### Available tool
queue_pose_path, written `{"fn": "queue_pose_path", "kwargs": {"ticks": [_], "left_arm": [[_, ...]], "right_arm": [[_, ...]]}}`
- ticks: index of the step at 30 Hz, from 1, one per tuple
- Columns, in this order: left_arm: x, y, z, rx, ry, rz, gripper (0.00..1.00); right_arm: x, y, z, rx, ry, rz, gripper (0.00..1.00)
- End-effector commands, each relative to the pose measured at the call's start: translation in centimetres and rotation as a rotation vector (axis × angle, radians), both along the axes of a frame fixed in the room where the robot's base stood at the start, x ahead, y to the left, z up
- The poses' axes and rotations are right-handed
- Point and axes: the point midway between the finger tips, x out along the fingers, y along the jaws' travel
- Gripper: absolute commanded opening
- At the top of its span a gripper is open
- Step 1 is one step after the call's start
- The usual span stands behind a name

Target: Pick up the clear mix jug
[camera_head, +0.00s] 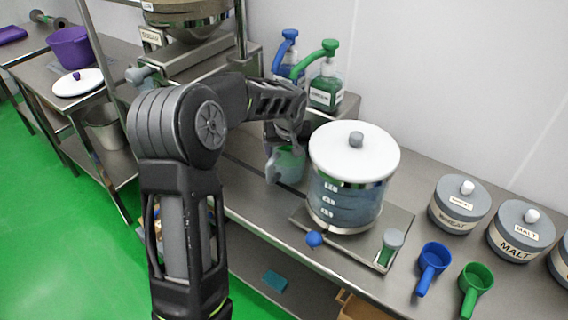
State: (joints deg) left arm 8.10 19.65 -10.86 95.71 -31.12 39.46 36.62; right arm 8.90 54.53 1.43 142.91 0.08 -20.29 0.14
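A small clear, greenish vessel (291,163), apparently the mix jug, is on the steel counter just left of the large lidded tank. My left gripper (280,160) is at this vessel, with one grey finger overlapping its left side. The other finger is not clearly seen, so I cannot tell whether the gripper touches or grips the vessel. The vessel's top is partly hidden by the gripper. My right gripper is not in view.
The large clear tank (345,203) with a white lid (354,152) stands close right on a metal tray (394,247). Blue (289,56) and green (327,88) pump bottles stand behind. Blue (432,265) and green (475,285) scoops and grey-lidded canisters (459,204) are at right.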

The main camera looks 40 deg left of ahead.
Motion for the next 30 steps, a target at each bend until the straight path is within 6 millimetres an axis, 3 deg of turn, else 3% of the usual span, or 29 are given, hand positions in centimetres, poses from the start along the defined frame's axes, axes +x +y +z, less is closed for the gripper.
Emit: {"fn": "queue_pose_path", "kwargs": {"ticks": [23, 30], "left_arm": [[-0.01, 0.00, 0.00, 0.000, 0.000, 0.000, 0.17], [0.05, 0.02, 0.13, 0.001, -0.003, 0.000, 0.17]], "right_arm": [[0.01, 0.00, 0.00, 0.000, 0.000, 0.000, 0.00], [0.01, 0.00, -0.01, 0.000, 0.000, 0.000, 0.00]]}}
